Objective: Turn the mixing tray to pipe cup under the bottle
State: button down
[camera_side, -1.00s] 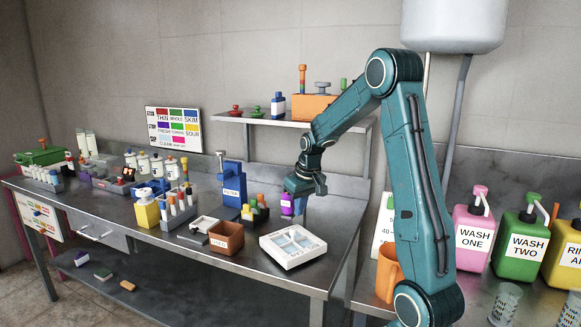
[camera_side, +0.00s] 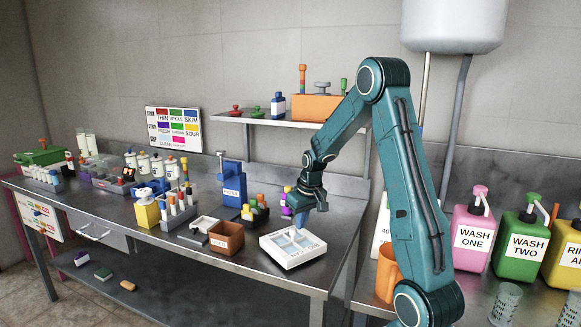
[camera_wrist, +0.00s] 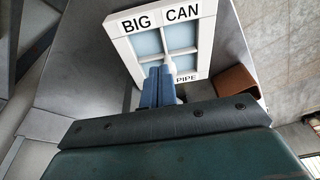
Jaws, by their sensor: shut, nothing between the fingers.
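The mixing tray (camera_side: 273,252) is a white square tray with four pale blue compartments, lying flat near the front edge of the bench. In the wrist view the tray (camera_wrist: 205,40) has the labels BIG and CAN along its far edge and PIPE along its near right edge. My gripper (camera_side: 300,222) is shut and empty, pointing down over the back part of the tray. In the wrist view its blue fingers reach to the white divider near the PIPE side; contact cannot be told. They hide the label beside PIPE.
A brown box (camera_side: 226,238) stands left of the tray. A rack of coloured-capped vials (camera_side: 255,211) and a blue FILTER stand (camera_side: 233,187) are behind it. An orange cup (camera_side: 389,273) stands right, beyond the bench edge.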

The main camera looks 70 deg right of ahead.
jog(key=shift+s+x, duration=0.2)
jog(key=shift+x, duration=0.8)
jog(key=shift+a+f, duration=0.1)
jog(key=shift+w, duration=0.3)
jog(key=shift+w+a, duration=0.35)
jog(key=shift+a, duration=0.25)
dwell(0.6)
jog(key=shift+s+a, duration=0.25)
jog(key=shift+s, duration=0.1)
jog(key=w+v, duration=0.1)
jog(key=v, duration=0.5)
jog(key=shift+d, duration=0.35)
dwell(0.3)
jog(key=shift+w+r, duration=0.1)
jog(key=shift+r, duration=0.1)
